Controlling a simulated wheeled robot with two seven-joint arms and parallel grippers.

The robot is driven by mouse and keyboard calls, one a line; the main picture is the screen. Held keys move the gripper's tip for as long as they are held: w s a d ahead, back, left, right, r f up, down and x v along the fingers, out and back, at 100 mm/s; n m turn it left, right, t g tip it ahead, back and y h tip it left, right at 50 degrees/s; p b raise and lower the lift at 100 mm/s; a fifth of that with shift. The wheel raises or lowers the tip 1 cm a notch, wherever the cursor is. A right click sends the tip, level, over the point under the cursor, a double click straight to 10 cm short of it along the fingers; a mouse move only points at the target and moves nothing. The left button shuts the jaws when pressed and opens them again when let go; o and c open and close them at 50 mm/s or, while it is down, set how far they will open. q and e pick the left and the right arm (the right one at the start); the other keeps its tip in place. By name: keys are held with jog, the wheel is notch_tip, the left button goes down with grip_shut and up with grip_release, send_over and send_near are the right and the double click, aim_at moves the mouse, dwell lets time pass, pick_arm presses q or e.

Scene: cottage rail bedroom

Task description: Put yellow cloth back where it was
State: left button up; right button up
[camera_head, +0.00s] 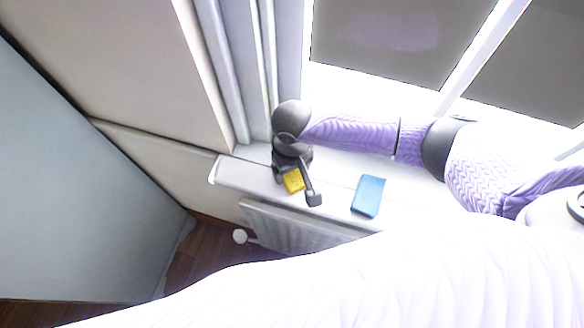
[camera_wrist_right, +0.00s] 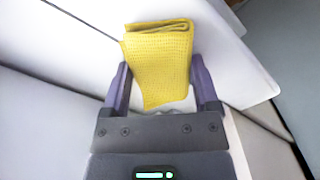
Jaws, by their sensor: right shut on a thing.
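The yellow cloth (camera_head: 293,181) is a small folded piece of waffle-textured fabric. It is between the fingers of my right gripper (camera_head: 297,184), over the white windowsill (camera_head: 335,181). In the right wrist view the cloth (camera_wrist_right: 158,60) sticks out past the fingertips of the gripper (camera_wrist_right: 160,75), with its folded edge at the far end. The right gripper is shut on it. I cannot tell whether the cloth touches the sill. My left gripper is not in view.
A blue folded cloth or sponge (camera_head: 368,196) lies on the sill to the right of my right gripper. A white radiator (camera_head: 290,230) is below the sill. The window frame and wall stand close behind the gripper. The sill's left end (camera_head: 225,172) is bare.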

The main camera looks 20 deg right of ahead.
jog(key=o, duration=1.2)
jog(key=shift+c, duration=0.2)
notch_tip(320, 180, up, 12)
jog(key=p, duration=0.4)
jog(key=shift+r, duration=0.15)
